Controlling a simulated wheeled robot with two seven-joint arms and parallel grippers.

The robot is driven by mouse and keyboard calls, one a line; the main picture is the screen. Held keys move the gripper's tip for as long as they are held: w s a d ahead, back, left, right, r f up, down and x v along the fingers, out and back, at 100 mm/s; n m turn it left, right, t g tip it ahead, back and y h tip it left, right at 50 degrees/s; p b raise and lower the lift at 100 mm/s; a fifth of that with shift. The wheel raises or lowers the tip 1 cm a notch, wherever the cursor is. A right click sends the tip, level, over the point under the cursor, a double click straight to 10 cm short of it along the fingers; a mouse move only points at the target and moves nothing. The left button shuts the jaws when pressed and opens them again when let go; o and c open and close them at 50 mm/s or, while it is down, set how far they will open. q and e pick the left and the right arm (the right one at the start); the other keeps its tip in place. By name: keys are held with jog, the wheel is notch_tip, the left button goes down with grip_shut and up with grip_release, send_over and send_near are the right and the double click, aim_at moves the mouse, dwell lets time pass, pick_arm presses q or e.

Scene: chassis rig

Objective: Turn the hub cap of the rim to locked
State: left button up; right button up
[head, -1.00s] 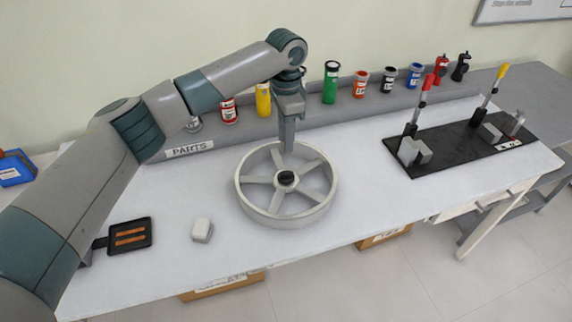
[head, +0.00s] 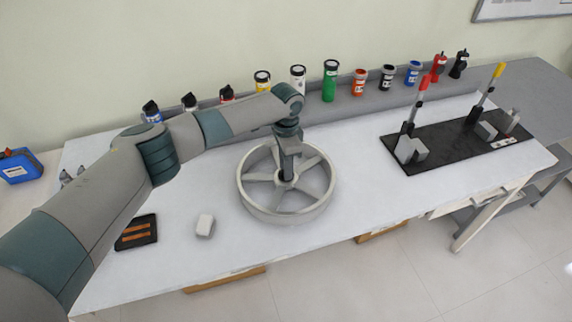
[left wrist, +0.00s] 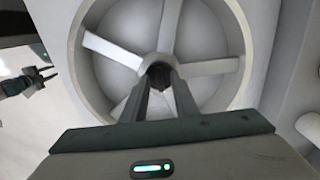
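The rim (head: 324,201) is a grey five-spoke wheel lying flat on the white table. Its hub cap (left wrist: 158,70) is a small dark knob at the centre, mostly hidden by my gripper in the head view. My left gripper (head: 287,178) points down over the hub. In the left wrist view its two fingers (left wrist: 160,82) stand apart, on either side of the hub cap; I cannot tell whether they touch it. My right gripper (left wrist: 45,76) seems to show small at the left edge of the left wrist view, its two prongs apart; it is outside the head view.
A white block (head: 205,225) and a black tray (head: 120,243) with orange strips lie left of the rim. A grey ledge with several bottles, one green (head: 330,82), runs behind. A black fixture board (head: 436,151) with upright levers stands right. Table between rim and board is clear.

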pick_arm(q)
jog(key=shift+c, duration=0.7)
grip_shut()
